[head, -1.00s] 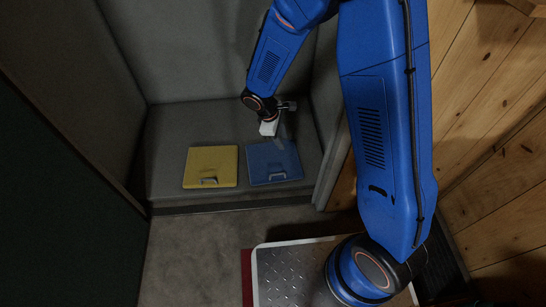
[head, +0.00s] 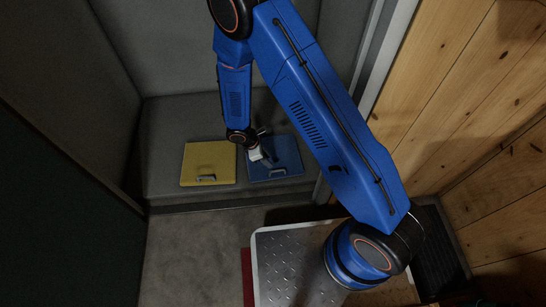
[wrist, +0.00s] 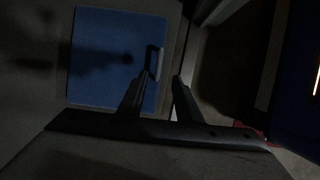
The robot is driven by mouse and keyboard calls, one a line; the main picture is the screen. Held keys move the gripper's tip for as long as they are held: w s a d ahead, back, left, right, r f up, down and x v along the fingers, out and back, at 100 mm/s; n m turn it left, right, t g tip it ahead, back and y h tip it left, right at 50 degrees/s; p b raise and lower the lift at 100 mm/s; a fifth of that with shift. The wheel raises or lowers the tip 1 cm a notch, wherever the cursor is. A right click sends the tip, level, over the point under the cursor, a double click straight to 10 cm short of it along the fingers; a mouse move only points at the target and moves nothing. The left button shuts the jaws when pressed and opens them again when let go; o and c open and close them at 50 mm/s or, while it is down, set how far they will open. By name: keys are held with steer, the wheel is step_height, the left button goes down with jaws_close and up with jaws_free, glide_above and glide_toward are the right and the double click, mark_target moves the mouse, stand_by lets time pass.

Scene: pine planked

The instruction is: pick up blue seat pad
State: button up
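The blue seat pad (head: 288,150) lies flat on the grey bench, with a light handle (head: 278,172) near its front edge. It also shows in the wrist view (wrist: 105,70), where the handle (wrist: 157,63) stands close to my fingertips. My gripper (head: 267,164) is over the left part of the pad in the head view. In the wrist view my gripper (wrist: 163,75) has its two fingers apart with nothing held; one fingertip overlaps the near end of the handle. I cannot tell whether it touches. A dark shadow falls on the pad.
A yellow seat pad (head: 209,163) with its own handle lies just left of the blue one on the bench (head: 175,120). Grey padded walls close in the bench behind and at the sides. A wood-planked wall (head: 480,110) stands at the right.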

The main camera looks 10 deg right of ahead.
mark_target(277, 171)
steer(key=x, duration=1.3)
steer(key=shift+a+f, duration=0.15)
steer(key=shift+f, duration=0.15)
steer(key=shift+w, duration=0.1)
jaws_close()
